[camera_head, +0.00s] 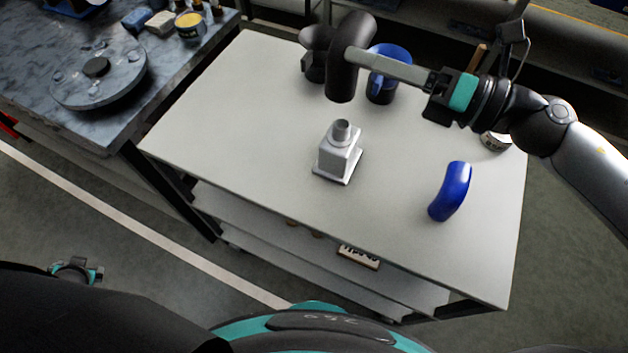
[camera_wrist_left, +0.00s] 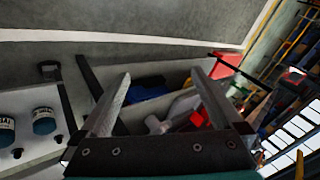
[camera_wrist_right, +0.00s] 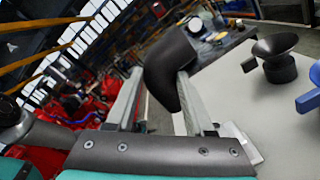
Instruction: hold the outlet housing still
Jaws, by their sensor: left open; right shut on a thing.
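The outlet housing (camera_head: 338,157), a pale grey block with a square base flange and a short round neck, stands upright on the white table. Part of it shows behind a finger in the right wrist view (camera_wrist_right: 240,143). My right gripper (camera_head: 370,63) is shut on a black curved hose (camera_head: 349,58) and holds it above the table, beyond the housing and apart from it. The hose also shows between the fingers in the right wrist view (camera_wrist_right: 172,68). My left gripper (camera_head: 76,268) is low at the left, off the table; its fingers are open and empty in the left wrist view (camera_wrist_left: 162,85).
A blue curved hose (camera_head: 452,190) lies right of the housing. A black funnel-shaped piece (camera_head: 314,62) and a blue jug (camera_head: 392,76) stand at the back. A tin (camera_head: 496,141) is at the right edge. The white table (camera_head: 240,125) is clear left of the housing.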

